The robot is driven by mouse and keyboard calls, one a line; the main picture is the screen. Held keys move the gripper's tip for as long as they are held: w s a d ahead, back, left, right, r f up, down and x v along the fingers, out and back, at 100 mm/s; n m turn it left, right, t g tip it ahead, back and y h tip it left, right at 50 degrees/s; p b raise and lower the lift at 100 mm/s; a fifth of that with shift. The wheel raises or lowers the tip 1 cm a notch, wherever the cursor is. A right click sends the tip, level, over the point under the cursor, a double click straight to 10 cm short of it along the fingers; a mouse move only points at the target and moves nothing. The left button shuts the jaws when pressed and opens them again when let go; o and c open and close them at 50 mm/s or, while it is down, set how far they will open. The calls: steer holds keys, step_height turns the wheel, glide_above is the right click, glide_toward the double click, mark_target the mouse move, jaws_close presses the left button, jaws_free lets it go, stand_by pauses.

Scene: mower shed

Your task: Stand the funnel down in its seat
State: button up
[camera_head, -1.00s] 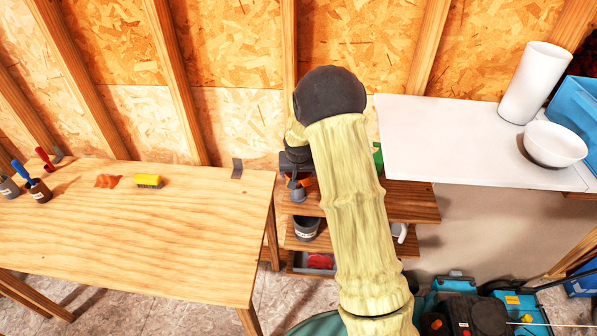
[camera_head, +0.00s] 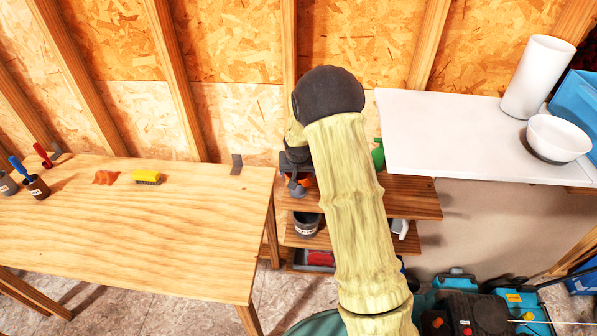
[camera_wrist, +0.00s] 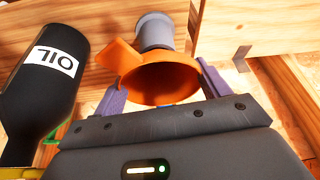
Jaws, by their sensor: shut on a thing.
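The orange funnel (camera_wrist: 165,80) is between the two purple fingers of my gripper (camera_wrist: 158,76) in the wrist view, and the gripper is shut on it. Its wide mouth faces the camera and a flat tab sticks out to the left. A grey cylindrical piece (camera_wrist: 155,32) is just beyond the funnel; I cannot tell whether the spout is inside it or only in line with it. In the head view, my gripper (camera_head: 296,178) is over the left end of the wooden shelf, with a bit of the orange funnel (camera_head: 308,181) showing. My arm hides much of this area.
A black bottle labelled OIL (camera_wrist: 42,85) stands close left of the funnel in the wrist view. A green bottle (camera_head: 378,155) is right of my arm. A dark labelled pot (camera_head: 307,223) is on the lower shelf. The workbench (camera_head: 130,230) is at left, mostly bare.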

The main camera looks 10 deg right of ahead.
steer(key=shift+f, duration=0.15)
steer(key=o, duration=1)
steer(key=shift+o, duration=0.2)
steer(key=b+v, duration=0.3)
steer(key=v, duration=1.4)
steer(key=shift+r, duration=0.25)
steer(key=s+f+n+g, duration=0.1)
steer(key=s+f, duration=0.2)
steer(key=s, duration=0.8)
steer(key=s+d+f+n, duration=0.1)
steer(key=s+f, duration=0.2)
steer(key=s, duration=0.9)
steer(key=shift+f+g+y, duration=0.3)
steer(key=shift+g+y, duration=0.1)
steer(key=shift+d, duration=0.1)
